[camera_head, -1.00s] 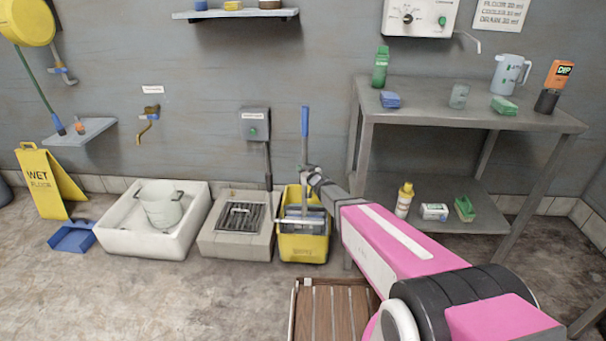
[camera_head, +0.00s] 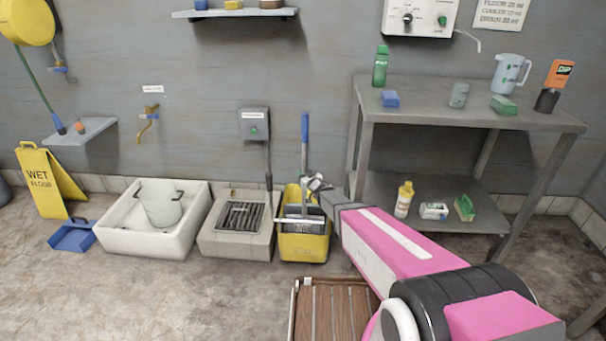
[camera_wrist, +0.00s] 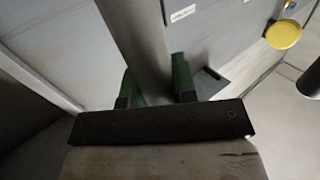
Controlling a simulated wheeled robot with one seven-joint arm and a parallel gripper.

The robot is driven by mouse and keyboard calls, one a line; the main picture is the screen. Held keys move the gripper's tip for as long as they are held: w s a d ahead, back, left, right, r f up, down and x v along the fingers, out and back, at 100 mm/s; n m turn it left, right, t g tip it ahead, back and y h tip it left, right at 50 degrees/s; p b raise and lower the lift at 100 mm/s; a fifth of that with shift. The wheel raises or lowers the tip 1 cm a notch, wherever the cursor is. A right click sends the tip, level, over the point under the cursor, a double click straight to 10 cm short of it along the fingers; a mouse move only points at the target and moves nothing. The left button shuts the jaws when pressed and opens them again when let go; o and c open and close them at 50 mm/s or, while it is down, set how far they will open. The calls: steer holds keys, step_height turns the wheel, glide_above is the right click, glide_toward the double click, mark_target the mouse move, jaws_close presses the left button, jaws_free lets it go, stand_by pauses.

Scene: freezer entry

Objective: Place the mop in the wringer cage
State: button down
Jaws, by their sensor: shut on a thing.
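The mop has an upright pole with a blue top (camera_head: 305,130) in the head view. My gripper (camera_head: 314,184) is shut on the pole below the blue part. In the wrist view, the green-padded fingers of my gripper (camera_wrist: 156,84) stand on both sides of the grey pole (camera_wrist: 145,45). The pole's lower end goes down to the yellow bucket (camera_head: 303,248), which has a grey wringer cage (camera_head: 312,212) at its top. The mop's head cannot be made out clearly, so I cannot tell how deep it sits in the cage.
A grey floor drain (camera_head: 240,218) and a white basin (camera_head: 125,228) with a pot stand left of the bucket. A grey shelf table (camera_head: 460,112) with bottles stands at right. A slatted wooden rack (camera_head: 335,305) lies in front. Open floor is at front left.

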steer(key=c, duration=0.9)
jaws_free()
steer(key=shift+r, duration=0.5)
steer(key=v, duration=1.2)
steer(key=shift+r, duration=0.1)
